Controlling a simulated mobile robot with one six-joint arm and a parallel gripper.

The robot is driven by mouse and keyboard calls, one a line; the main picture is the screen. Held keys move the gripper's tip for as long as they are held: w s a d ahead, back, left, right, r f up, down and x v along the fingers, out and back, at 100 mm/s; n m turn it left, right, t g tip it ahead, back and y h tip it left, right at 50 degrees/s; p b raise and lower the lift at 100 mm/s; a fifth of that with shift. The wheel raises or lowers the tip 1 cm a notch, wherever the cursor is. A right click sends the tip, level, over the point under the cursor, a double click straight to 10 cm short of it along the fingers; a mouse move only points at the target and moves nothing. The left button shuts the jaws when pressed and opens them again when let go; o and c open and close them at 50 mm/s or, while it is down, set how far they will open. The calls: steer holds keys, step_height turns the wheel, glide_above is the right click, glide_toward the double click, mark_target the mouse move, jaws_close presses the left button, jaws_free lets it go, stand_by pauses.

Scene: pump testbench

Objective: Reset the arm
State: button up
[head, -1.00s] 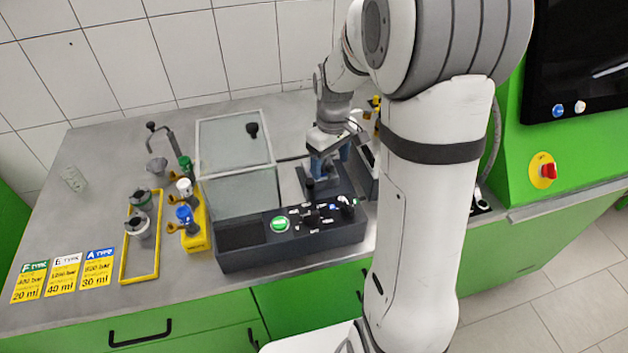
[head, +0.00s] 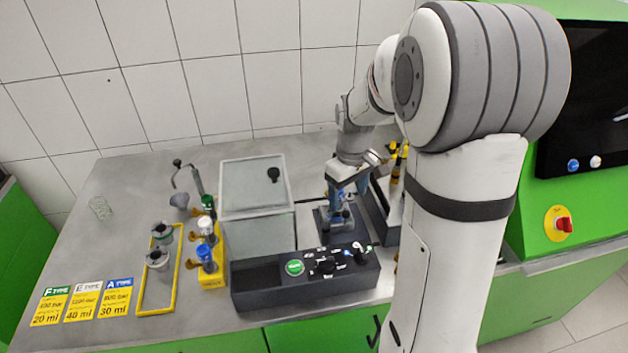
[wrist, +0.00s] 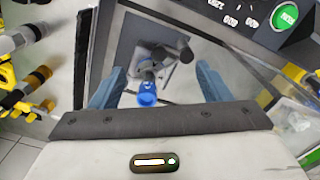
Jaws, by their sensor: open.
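My arm comes down from the upper right in the head view, with my gripper (head: 345,203) over the right part of the pump testbench (head: 305,288). In the wrist view my gripper (wrist: 158,92) has its two blue fingers wide apart. Between and beyond them is a grey pump fixture with a blue-ended part (wrist: 147,93), standing on a dark square plate. The fingers look clear of it on both sides. In the head view the fixture is partly hidden behind my gripper.
The control panel has a green button (head: 294,267) and several knobs. A clear-lidded box (head: 254,186) stands left of my gripper. Yellow holders (head: 213,270) and a yellow frame (head: 176,290) lie further left. A red emergency knob (head: 564,224) is at right.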

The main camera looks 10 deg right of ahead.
steer(key=s+a+r+m+t, duration=0.1)
steer(key=s+r, duration=0.3)
steer(key=s, duration=0.5)
steer(key=s+a+r+m+t+b, duration=0.1)
steer(key=s+a+r+m+t, duration=0.1)
steer(key=s, duration=0.8)
step_height(320, 180, up, 2)
steer(key=shift+s+a+r+m, duration=0.15)
steer(key=shift+a+m, duration=0.55)
steer(key=shift+m, duration=0.4)
